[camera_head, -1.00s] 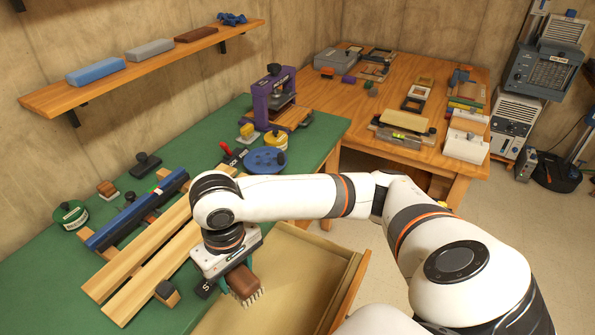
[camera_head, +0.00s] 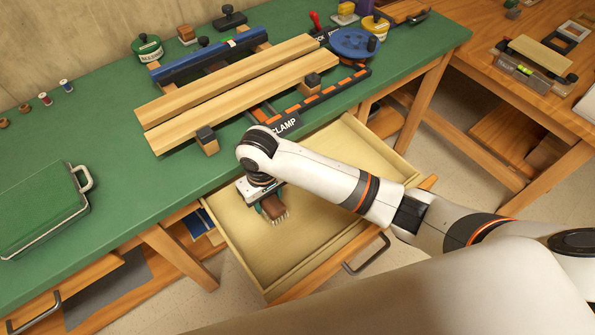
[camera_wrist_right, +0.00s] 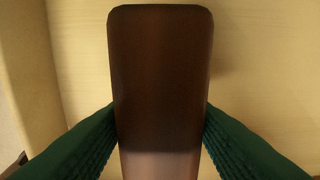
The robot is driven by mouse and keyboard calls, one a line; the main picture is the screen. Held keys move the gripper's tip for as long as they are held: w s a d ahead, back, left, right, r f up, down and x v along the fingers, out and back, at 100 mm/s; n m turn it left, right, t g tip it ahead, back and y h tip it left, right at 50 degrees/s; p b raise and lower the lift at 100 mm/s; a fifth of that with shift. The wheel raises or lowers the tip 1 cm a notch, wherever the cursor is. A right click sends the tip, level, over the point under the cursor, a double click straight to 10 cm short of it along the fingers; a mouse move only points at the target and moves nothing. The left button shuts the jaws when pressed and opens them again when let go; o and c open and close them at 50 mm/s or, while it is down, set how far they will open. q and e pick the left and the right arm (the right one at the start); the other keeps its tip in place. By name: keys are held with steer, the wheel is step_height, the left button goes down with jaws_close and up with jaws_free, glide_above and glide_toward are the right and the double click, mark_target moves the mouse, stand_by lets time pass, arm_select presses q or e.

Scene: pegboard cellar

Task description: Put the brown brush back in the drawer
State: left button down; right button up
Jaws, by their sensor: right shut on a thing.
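The brown brush (camera_head: 274,207) has a brown wooden back and pale bristles that point down. My right gripper (camera_head: 262,207) is shut on it, and its green fingers press both sides of the brush (camera_wrist_right: 160,80) in the right wrist view. The open drawer (camera_head: 316,258) is pulled out from under the green bench. The brush is over or inside the drawer, near its left part; whether it touches the floor of the drawer I cannot tell. The rest of the drawer looks empty, though my right arm hides part of it. My left gripper is not in view.
The green bench (camera_head: 100,125) holds clamped wooden boards (camera_head: 240,85), a blue bar (camera_head: 210,55) and a blue disc (camera_head: 354,42). A green case (camera_head: 42,208) lies at its left. A wooden table (camera_head: 500,100) stands at the right.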

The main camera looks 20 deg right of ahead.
steer(key=w+d, duration=0.4)
steer(key=d, duration=0.1)
steer(key=w+d, duration=0.2)
steer(key=d, duration=0.1)
steer(key=shift+w, duration=0.2)
steer(key=shift+w+d, duration=0.4)
steer(key=shift+d, duration=0.15)
steer(key=shift+w+d, duration=0.3)
steer(key=shift+d, duration=0.1)
step_height(320, 180, down, 3)
steer(key=shift+r, duration=0.15)
steer(key=shift+f, duration=0.4)
steer(key=o, duration=0.9)
steer(key=shift+f, duration=0.15)
